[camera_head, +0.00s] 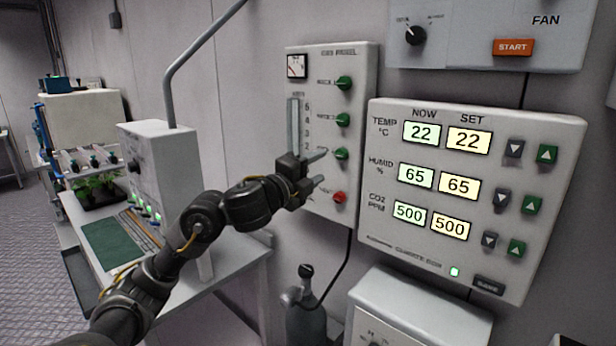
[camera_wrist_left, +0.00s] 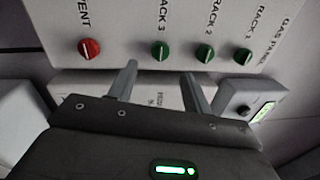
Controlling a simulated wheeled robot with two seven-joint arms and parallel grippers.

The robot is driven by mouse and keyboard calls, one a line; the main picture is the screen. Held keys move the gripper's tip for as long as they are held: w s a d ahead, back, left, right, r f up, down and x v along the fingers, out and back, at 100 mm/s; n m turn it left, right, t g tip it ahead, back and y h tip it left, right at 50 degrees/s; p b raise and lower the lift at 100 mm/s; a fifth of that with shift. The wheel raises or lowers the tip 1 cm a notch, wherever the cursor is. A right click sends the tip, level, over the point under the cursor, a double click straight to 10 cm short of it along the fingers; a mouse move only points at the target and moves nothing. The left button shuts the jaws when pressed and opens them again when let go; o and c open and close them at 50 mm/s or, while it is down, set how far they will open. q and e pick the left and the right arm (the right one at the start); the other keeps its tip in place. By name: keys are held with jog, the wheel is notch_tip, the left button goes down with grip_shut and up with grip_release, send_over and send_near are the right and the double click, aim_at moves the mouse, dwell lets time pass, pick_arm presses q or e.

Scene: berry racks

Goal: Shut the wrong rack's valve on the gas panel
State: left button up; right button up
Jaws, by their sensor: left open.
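The gas panel (camera_head: 362,65) is a pale upright box on the wall. It carries three green valve knobs, rack 1 (camera_head: 344,83), rack 2 (camera_head: 343,120) and rack 3 (camera_head: 341,154), above a red vent knob (camera_head: 339,197). My left gripper (camera_head: 322,168) is open and empty, in front of the panel's lower part between the rack 3 and vent knobs. In the left wrist view the rack 3 knob (camera_wrist_left: 160,52) lies beyond and between the spread fingers (camera_wrist_left: 159,72). The vent knob (camera_wrist_left: 89,48) is to the left, rack 2 (camera_wrist_left: 204,54) and rack 1 (camera_wrist_left: 243,57) to the right.
A climate display box (camera_head: 480,118) with buttons is mounted right of the gas panel. A fan box (camera_head: 460,40) is above it. A gas bottle (camera_head: 307,318) and a white box (camera_head: 420,300) stand below. A bench (camera_head: 220,275) with equipment and plants is at the left.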

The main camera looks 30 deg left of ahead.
pick_arm(q)
jog(key=shift+s+a+f, duration=0.1)
jog(key=shift+s, duration=0.75)
jog(key=shift+s+a+f, duration=0.1)
jog(key=shift+s, duration=0.75)
